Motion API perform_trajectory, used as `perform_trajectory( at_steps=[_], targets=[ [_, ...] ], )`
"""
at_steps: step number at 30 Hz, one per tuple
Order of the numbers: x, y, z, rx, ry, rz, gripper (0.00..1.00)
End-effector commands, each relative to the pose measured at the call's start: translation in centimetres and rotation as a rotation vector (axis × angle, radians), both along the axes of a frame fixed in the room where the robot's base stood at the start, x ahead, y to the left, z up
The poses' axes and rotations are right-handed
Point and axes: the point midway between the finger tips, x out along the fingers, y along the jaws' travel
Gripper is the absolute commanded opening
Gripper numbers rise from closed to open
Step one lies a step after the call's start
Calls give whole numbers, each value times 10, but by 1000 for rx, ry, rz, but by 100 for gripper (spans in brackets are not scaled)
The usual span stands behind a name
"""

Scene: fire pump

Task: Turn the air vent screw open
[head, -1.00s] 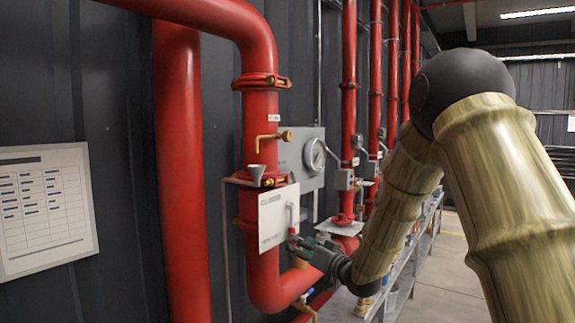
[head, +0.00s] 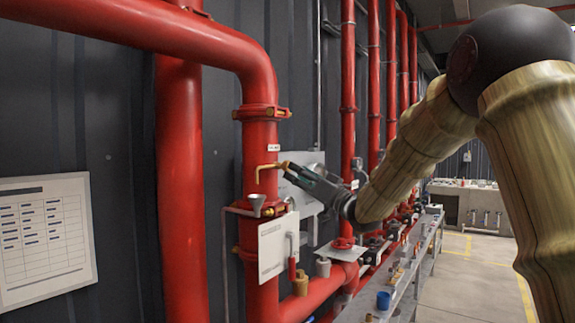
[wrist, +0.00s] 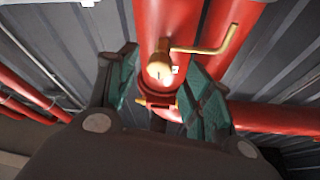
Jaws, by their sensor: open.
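The air vent is a brass fitting on the upright red pipe (head: 259,138), below a flange, with a bent brass tube (head: 264,168) to its left. In the wrist view its round brass screw head (wrist: 159,67) shows between my fingertips, with the bent tube (wrist: 212,44) to the right. My gripper (head: 285,168) is at the vent in the head view, where the fingers partly hide the screw. It is open, with green-padded fingers (wrist: 158,66) on either side of the screw head. I cannot tell whether either finger touches it.
A white plate (head: 273,248) hangs on the pipe below, near a small funnel (head: 256,200). A grey gauge panel (head: 310,215) is behind my gripper. A paper chart (head: 42,238) is on the left wall. A long bench (head: 405,275) with small parts runs along the right; floor beyond is clear.

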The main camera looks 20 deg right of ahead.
Motion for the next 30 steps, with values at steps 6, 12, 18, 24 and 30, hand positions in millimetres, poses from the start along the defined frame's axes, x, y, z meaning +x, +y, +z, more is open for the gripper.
perform_trajectory(
  at_steps=[6, 12, 18, 24, 30],
  targets=[
    [25, 16, 14, -2, 0, 1, 51],
    [37, 23, 17, 0, 0, -1, 51],
    [40, 25, 18, 0, 0, -1, 51],
    [39, 24, 18, 0, 0, -1, 42],
    [39, 24, 18, 0, 0, -1, 5]
  ],
)
